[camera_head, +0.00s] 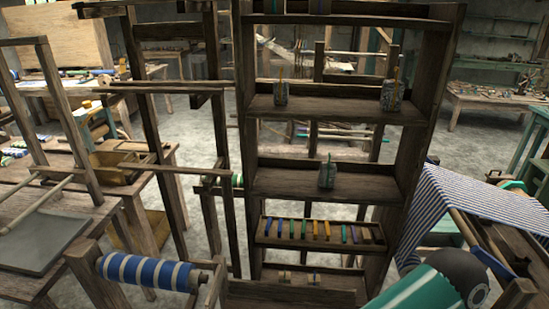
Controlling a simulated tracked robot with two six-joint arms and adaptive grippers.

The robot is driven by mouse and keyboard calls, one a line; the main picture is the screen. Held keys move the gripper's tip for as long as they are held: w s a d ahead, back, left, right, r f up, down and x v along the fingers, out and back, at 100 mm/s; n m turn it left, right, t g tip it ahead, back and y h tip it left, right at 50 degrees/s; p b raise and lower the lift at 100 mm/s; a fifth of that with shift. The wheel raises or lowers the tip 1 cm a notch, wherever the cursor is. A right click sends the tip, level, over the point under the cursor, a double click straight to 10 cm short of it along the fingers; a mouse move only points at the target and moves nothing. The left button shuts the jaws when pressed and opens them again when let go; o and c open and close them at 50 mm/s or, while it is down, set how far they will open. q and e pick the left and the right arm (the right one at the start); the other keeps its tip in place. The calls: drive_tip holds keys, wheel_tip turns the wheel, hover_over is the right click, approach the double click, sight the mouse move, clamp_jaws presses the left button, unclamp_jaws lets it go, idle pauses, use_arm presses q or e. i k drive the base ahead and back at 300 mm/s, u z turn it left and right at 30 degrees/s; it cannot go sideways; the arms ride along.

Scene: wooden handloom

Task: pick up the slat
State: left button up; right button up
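No single piece stands out clearly as the slat. A shallow wooden tray (262,238) on a lower level of the shelf unit holds a row of several small narrow coloured pieces (316,230), yellow, blue, purple and green. I cannot tell whether one of these is the slat. Neither my left nor my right gripper is in view.
A tall wooden shelf unit (247,130) stands in the middle, with small jars (327,174) on its boards. A blue striped roll (143,271) lies at lower left near a wooden table (80,225). Striped cloth (470,205) covers a frame at right.

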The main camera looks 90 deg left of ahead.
sight(139, 167)
drive_tip(key=u, duration=0.05)
drive_tip(key=k, duration=1.9)
drive_tip(key=u, duration=1.2)
drive_tip(key=i, duration=1)
drive_tip(key=u, duration=0.15)
